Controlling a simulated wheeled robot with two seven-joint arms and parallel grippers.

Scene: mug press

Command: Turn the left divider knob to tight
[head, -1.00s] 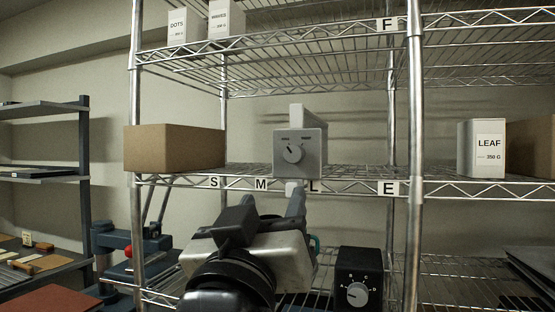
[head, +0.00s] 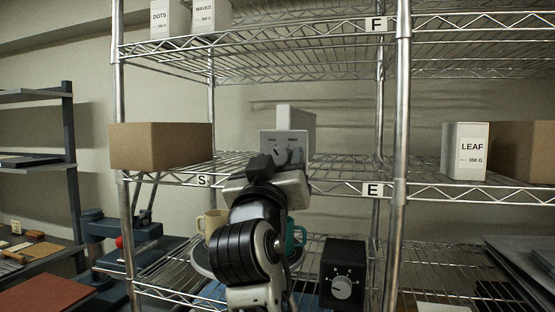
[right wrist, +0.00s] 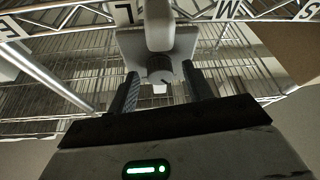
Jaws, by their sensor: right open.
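A light grey box (head: 286,140) with a small dial knob (right wrist: 160,74) on its front stands on the middle wire shelf. Its two printed labels above the knob are too small to read. My right gripper (head: 279,158) is in front of the box in the head view and covers part of its face and knob. In the right wrist view, which is upside down, the open fingers (right wrist: 160,82) point at the box, one on each side of the knob, with a gap showing. Whether they touch it I cannot tell. My left gripper is not in view.
A cardboard box (head: 160,146) stands left on the same shelf, a white LEAF box (head: 465,151) right. Below are a black box with a lettered dial (head: 342,275), a cream mug (head: 211,224) and a teal mug (head: 297,236). The shelf edge (head: 340,189) runs below the grey box.

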